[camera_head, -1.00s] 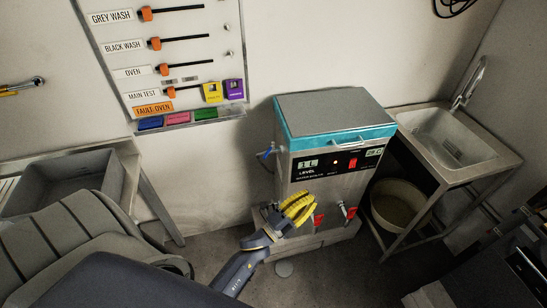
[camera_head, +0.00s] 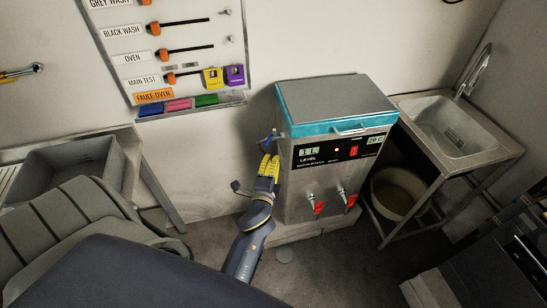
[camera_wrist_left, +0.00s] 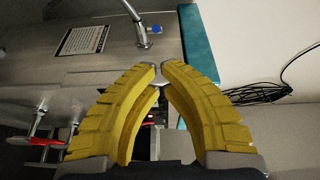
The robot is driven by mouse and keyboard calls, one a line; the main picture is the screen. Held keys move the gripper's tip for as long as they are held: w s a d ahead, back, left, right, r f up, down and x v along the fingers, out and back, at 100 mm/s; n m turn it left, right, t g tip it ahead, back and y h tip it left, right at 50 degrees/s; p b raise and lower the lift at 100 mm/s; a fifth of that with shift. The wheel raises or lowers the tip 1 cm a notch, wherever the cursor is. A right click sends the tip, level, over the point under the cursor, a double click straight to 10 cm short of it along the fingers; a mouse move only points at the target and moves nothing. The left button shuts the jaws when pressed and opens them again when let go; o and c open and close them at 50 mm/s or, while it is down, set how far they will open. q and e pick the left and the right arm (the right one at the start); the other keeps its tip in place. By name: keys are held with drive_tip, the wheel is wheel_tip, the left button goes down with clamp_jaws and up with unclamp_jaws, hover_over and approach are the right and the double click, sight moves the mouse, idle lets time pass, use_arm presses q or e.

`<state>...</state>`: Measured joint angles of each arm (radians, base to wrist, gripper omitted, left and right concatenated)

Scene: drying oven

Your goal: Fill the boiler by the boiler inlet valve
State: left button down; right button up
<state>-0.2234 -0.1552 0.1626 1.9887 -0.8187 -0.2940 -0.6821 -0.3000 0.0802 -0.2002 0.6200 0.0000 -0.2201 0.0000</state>
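The boiler (camera_head: 335,170) is a grey metal box with a teal-rimmed lid, a level display (camera_head: 309,152) that appears to read 1 L, and two red-handled taps (camera_head: 319,207) on its front. The boiler inlet valve (camera_head: 268,138), with a small blue handle, is on the boiler's left side near the top. My left gripper (camera_head: 268,160) has yellow fingers and is just below this valve, beside the boiler's left edge. My right gripper is not in view.
A sink (camera_head: 455,135) on a metal stand is at the right, with a bucket (camera_head: 398,193) below. A grey basin (camera_head: 70,170) is at the left. A wall panel (camera_head: 180,50) with labelled sliders hangs behind. The wall between basin and boiler is clear.

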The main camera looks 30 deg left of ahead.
use_arm(q)
drive_tip(key=x, duration=0.8)
drive_tip(key=shift+w+a, duration=0.1)
drive_tip(key=shift+w, duration=0.05)
idle(0.4)
